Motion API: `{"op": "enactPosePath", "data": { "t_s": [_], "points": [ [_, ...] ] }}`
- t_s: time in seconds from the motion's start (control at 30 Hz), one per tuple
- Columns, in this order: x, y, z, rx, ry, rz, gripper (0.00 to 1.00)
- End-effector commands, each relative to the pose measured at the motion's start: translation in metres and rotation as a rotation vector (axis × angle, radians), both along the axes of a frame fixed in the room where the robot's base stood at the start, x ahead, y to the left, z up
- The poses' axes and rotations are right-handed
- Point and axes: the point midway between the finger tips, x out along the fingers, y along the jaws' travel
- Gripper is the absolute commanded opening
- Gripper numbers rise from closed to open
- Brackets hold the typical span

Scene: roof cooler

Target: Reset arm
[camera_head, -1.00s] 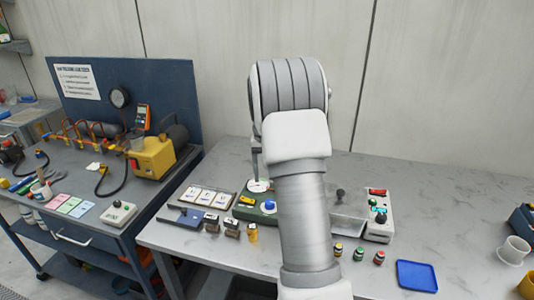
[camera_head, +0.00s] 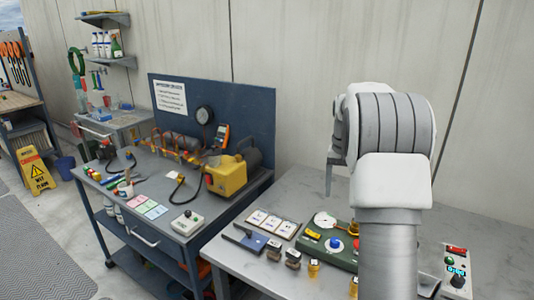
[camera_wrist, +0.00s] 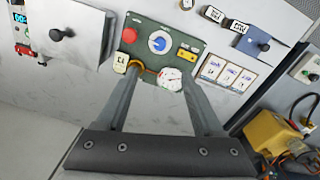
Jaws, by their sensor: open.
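My arm shows on the right of the head view, raised over the light grey table (camera_head: 225,258). My gripper is largely hidden behind the arm there. In the wrist view my gripper (camera_wrist: 162,85) is open, its two fingers spread with nothing between them. Beyond the fingertips is a green panel (camera_wrist: 138,38) with a red button, a blue knob and a round white gauge (camera_wrist: 170,78). The panel also shows in the head view (camera_head: 312,247), partly hidden by my arm.
A dark blue workbench (camera_head: 125,235) with a yellow pump (camera_head: 228,175) stands left of the table. A control box (camera_head: 455,270) is at right. A yellow floor sign (camera_head: 35,172) stands far left.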

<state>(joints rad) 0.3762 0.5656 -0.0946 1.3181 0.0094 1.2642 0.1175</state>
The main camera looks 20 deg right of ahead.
Motion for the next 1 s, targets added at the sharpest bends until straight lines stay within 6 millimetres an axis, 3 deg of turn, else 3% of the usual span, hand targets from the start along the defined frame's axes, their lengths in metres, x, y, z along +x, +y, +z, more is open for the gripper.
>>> {"op": "enactPosePath", "data": {
  "t_s": [0.17, 0.37, 0.7, 1.0],
  "points": [
    [-0.003, 0.009, 0.01, -0.003, -0.015, 0.016, 0.69],
    [-0.025, 0.049, 0.047, -0.013, -0.079, 0.082, 0.69],
    [-0.089, 0.127, 0.096, -0.035, -0.204, 0.229, 0.69],
    [-0.159, 0.184, 0.11, -0.057, -0.313, 0.363, 0.69]
  ]
}}
